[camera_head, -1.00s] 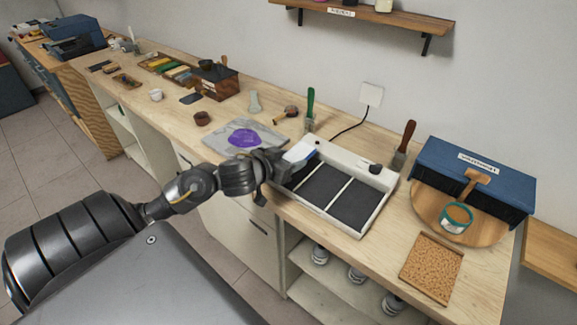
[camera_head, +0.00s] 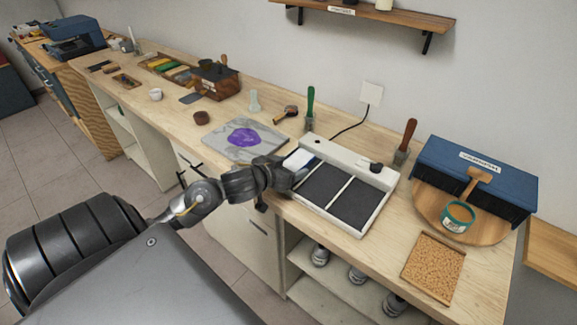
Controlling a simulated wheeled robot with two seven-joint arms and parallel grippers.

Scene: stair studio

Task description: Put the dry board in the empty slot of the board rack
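My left gripper (camera_head: 283,174) reaches over the left end of a shallow white tray-like unit (camera_head: 378,216) with dark panels split by pale dividers. A small white piece with a blue edge (camera_head: 299,159) lies low at that end, right beside the gripper; I cannot tell whether it is the dry board. The gripper's fingertips are hidden, so its grip does not show. Nothing in view is plainly the board rack with an empty slot. My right gripper is out of view.
A grey slab with a purple patch (camera_head: 244,138) lies left of the unit. Green-handled (camera_head: 309,108) and brown-handled (camera_head: 405,141) tools stand behind it. A blue box (camera_head: 474,174), a tin (camera_head: 457,217) and a cork-like mat (camera_head: 433,268) are at right. A shelf is below.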

